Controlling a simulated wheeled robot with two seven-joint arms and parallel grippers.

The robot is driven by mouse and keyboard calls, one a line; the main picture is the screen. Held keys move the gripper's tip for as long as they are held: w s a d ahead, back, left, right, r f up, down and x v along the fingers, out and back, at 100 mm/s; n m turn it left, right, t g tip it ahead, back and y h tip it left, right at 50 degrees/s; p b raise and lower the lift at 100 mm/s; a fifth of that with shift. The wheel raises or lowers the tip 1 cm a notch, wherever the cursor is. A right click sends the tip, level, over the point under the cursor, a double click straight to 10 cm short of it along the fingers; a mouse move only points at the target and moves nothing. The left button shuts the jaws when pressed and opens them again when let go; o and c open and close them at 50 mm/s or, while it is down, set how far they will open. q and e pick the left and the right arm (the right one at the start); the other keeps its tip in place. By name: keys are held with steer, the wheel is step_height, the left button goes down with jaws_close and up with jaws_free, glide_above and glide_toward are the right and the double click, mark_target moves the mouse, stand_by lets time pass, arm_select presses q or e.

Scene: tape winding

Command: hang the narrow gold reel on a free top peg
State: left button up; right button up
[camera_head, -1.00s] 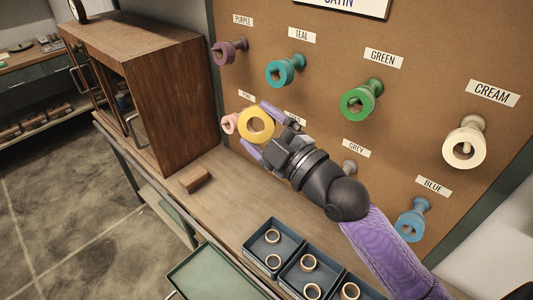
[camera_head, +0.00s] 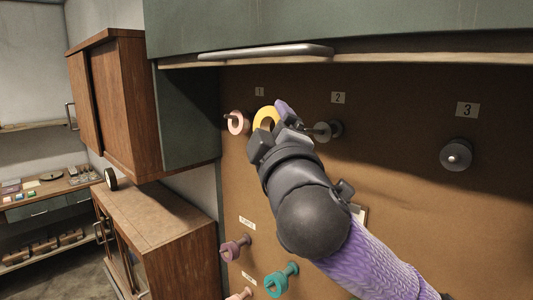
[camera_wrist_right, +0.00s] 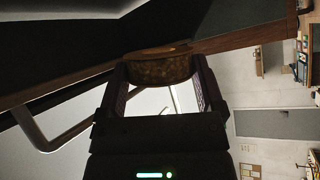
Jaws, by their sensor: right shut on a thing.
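The narrow gold reel (camera_head: 264,116) is held in my right gripper (camera_head: 272,124), in front of the board between top pegs 1 and 2. In the right wrist view the reel (camera_wrist_right: 158,69) sits between both fingers of the right gripper (camera_wrist_right: 161,75). Top peg 1 carries a pale pink reel (camera_head: 238,123), just left of the gold one. Top peg 2 (camera_head: 329,131) is bare, partly behind my gripper's right side. Top peg 3 (camera_head: 456,156) is bare, farther right. The gap between gold reel and board cannot be told. My left gripper is not in view.
A green overhead cabinet (camera_head: 400,25) with a metal handle (camera_head: 265,52) hangs just above the top pegs. Purple (camera_head: 235,249) and teal (camera_head: 280,280) reels hang lower on the board. A wooden wall cabinet (camera_head: 120,105) stands left. The board between pegs 2 and 3 is clear.

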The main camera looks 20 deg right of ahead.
steer(key=shift+w+d+f+b, duration=0.25)
steer(key=shift+d+b, duration=0.1)
steer(key=shift+d, duration=0.2)
steer(key=shift+w+d+f+b, duration=0.5)
steer(key=shift+w+d, duration=0.2)
steer(key=shift+d, duration=0.95)
steer(key=shift+w+d+f+b, duration=0.35)
steer(key=shift+w+d+b, duration=0.3)
steer(key=shift+d, duration=0.95)
steer(key=shift+w+d+f+b, duration=0.5)
steer(key=shift+w+d, duration=0.2)
steer(key=shift+d, duration=0.95)
steer(key=o, duration=1)
steer(key=shift+c, duration=0.2)
steer(key=b+v, duration=0.5)
steer(key=v, duration=0.5)
steer(key=shift+r, duration=0.1)
